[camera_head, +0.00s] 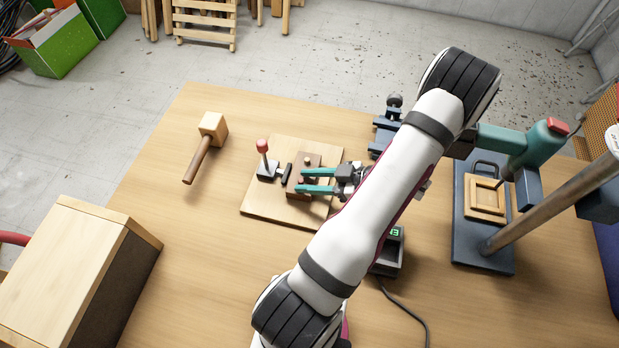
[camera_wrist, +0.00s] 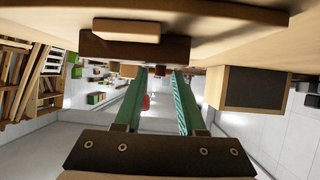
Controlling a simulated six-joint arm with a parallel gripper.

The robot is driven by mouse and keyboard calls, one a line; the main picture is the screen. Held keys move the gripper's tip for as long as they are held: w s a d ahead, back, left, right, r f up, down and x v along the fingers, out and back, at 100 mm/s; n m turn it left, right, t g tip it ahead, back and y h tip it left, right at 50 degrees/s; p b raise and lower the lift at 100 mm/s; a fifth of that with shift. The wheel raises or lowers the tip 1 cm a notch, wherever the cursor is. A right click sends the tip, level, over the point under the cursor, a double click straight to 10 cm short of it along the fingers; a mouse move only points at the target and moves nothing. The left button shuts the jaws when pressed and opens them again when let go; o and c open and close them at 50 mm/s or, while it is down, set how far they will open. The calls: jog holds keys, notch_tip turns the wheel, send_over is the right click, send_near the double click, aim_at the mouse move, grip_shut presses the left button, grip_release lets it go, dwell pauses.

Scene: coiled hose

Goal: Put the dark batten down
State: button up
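The dark brown batten (camera_head: 294,188) appears to lie on the light wooden board (camera_head: 262,205), partly hidden under my gripper. A dark brown bar (camera_wrist: 135,47), probably the same batten, spans the top of the wrist view, just beyond the fingertips. My gripper (camera_head: 303,180) has two teal fingers, spread apart with a clear gap between them. In the wrist view nothing shows clamped between the fingertips (camera_wrist: 161,72). I cannot tell whether either finger touches the batten.
A toggle clamp with a red knob (camera_head: 262,146) stands on the board, left of the fingers. A mallet (camera_head: 205,145) lies to the left. A wooden box (camera_head: 75,270) is at the front left, and a blue-based press (camera_head: 484,260) at the right. Bare tabletop lies between mallet and box.

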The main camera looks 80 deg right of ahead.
jog(key=shift+s+r, duration=0.1)
jog(key=shift+r, duration=0.1)
jog(key=v, duration=1.1)
jog(key=shift+s+a+r, duration=0.1)
jog(key=shift+s+r, duration=0.05)
jog(key=shift+s, duration=0.2)
